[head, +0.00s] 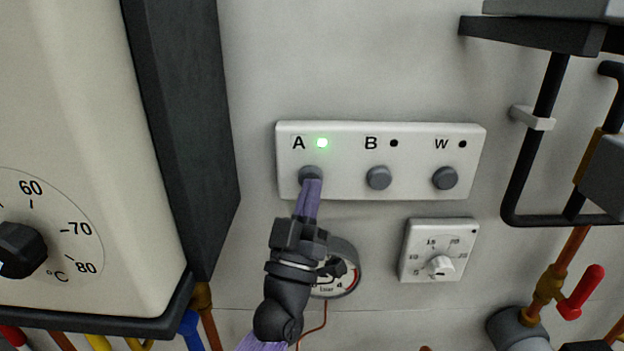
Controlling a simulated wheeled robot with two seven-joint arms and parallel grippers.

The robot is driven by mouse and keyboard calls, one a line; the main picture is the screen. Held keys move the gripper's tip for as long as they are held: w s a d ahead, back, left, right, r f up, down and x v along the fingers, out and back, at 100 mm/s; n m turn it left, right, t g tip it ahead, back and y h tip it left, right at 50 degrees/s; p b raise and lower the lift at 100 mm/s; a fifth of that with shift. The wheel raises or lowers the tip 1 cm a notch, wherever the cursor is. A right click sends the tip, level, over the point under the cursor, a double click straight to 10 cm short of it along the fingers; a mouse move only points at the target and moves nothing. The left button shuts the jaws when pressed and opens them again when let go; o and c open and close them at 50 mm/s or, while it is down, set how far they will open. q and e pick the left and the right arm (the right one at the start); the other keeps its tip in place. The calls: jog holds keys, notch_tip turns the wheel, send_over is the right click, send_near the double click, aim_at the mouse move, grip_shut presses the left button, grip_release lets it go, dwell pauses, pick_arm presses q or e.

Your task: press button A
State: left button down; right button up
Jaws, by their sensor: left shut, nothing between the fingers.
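A white panel (342,187) on the wall carries three round grey buttons labelled A, B and W. Button A (309,172) is at the left of the panel, and the light (322,143) beside its letter glows green. Button B (378,177) and button W (445,178) have dark lights. My left gripper (311,183) is shut and empty, pointing up at button A. Its purple fingertips overlap the lower part of the button and appear to touch it; the contact itself is hidden.
A pressure gauge (349,284) is partly hidden behind my left gripper. A white thermostat dial (440,250) is below the panel at right. A boiler with a knob (20,249) stands at left. Black and copper pipes, with a red-handled valve (582,293), are at right.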

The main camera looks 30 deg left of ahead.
pick_arm(q)
jog(key=s+d+p, duration=0.1)
jog(key=s+d, duration=0.2)
jog(key=s, duration=0.2)
jog(key=shift+p, duration=0.3)
dwell(1.9)
